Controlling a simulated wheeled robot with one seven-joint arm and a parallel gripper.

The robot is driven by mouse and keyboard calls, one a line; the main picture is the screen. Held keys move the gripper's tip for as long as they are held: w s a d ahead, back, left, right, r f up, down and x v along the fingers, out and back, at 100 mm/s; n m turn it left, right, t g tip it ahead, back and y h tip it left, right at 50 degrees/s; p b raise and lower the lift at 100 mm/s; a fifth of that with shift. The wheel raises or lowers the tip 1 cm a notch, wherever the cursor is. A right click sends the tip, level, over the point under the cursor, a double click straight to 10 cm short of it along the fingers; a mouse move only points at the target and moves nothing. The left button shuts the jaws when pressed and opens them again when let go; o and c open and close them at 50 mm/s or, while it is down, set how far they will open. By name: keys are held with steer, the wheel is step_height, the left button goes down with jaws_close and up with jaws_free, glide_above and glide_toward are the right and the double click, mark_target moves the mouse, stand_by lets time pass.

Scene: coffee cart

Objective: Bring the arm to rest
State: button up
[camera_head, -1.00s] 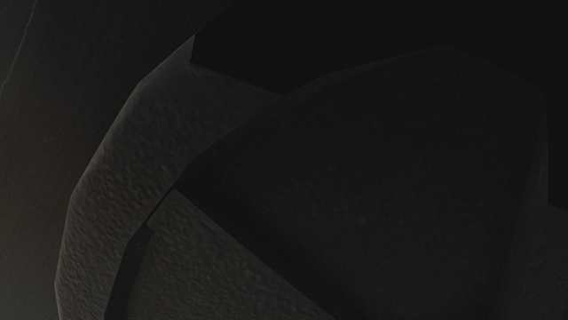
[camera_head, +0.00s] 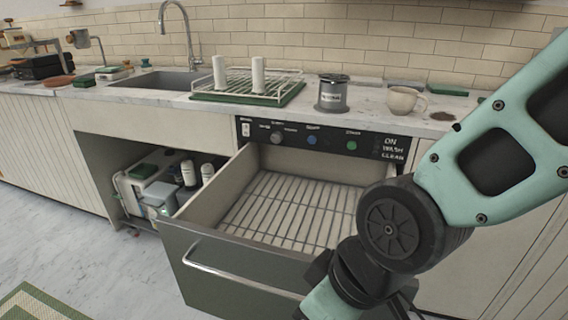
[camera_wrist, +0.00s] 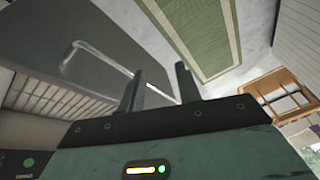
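My gripper (camera_wrist: 160,69) shows in the wrist view with its two dark fingers apart and nothing visible between them. The steel drawer handle (camera_wrist: 105,65) passes behind the fingers in that view; I see no contact. In the head view my mint-green arm fills the right side, bent at a dark joint in front of the pulled-out washer drawer (camera_head: 222,268). The gripper itself is out of the head view, below the frame.
The drawer's wire rack (camera_head: 290,212) looks empty. On the counter are a drying rack (camera_head: 240,97) with two white cylinders, a grey canister (camera_head: 333,95) and a cream cup (camera_head: 403,100). A green-bordered rug (camera_head: 38,303) lies on open floor at left; a wooden crate (camera_wrist: 262,88) shows in the wrist view.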

steer(key=s+d+r+m+g+h, duration=0.1)
steer(key=s+d+r+m+h, duration=0.2)
steer(key=d, duration=0.8)
step_height(320, 180, up, 16)
steer(key=w+n+p, duration=0.1)
steer(key=p, duration=1.4)
steer(key=shift+a+f+p, duration=0.25)
steer(key=shift+a+p, duration=0.05)
steer(key=shift+a, duration=0.1)
